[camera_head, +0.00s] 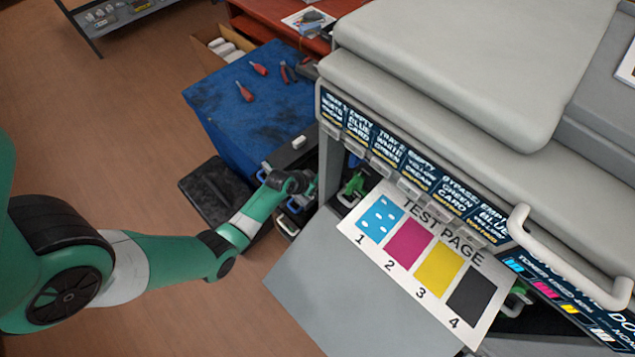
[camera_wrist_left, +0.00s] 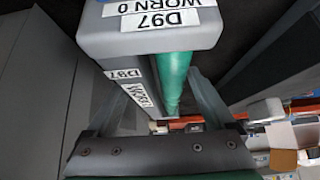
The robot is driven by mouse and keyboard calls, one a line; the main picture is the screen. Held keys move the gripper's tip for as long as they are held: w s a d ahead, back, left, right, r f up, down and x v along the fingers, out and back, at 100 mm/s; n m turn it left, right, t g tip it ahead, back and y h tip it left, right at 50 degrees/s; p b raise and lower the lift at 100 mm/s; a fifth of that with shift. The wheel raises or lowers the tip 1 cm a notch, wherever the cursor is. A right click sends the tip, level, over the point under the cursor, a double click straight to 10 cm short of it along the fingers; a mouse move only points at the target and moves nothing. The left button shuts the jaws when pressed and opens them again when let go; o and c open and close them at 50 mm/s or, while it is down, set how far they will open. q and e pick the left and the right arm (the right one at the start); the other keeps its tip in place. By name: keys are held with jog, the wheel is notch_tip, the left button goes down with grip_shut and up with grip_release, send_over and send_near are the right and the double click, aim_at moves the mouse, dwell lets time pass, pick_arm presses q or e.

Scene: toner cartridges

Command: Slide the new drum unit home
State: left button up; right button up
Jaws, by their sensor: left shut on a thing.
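A grey drum unit (camera_wrist_left: 150,35) with a green roller (camera_wrist_left: 173,80) fills the upper middle of the left wrist view. Its labels read "D97" and "WORN 0", with a second "D97" label on its side. My left gripper (camera_wrist_left: 158,100) is shut on it, one finger on each side. In the head view my left gripper (camera_head: 308,187) is at the left end of the printer's open front, and the drum unit cannot be made out there. The grey printer (camera_head: 420,80) stands at the right with its front door (camera_head: 350,290) folded down. My right gripper is not in view.
A test page (camera_head: 415,262) with coloured squares lies across the opening. A green part (camera_head: 353,184) shows inside. A white handle (camera_head: 570,262) juts out at right. A blue-covered table (camera_head: 225,95) with red-handled tools and a black bin (camera_head: 205,190) stand left of the printer.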

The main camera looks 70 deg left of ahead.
pick_arm(q)
grip_shut()
jog(key=shift+r, duration=0.1)
notch_tip(320, 180, up, 7)
jog(key=p, duration=0.7)
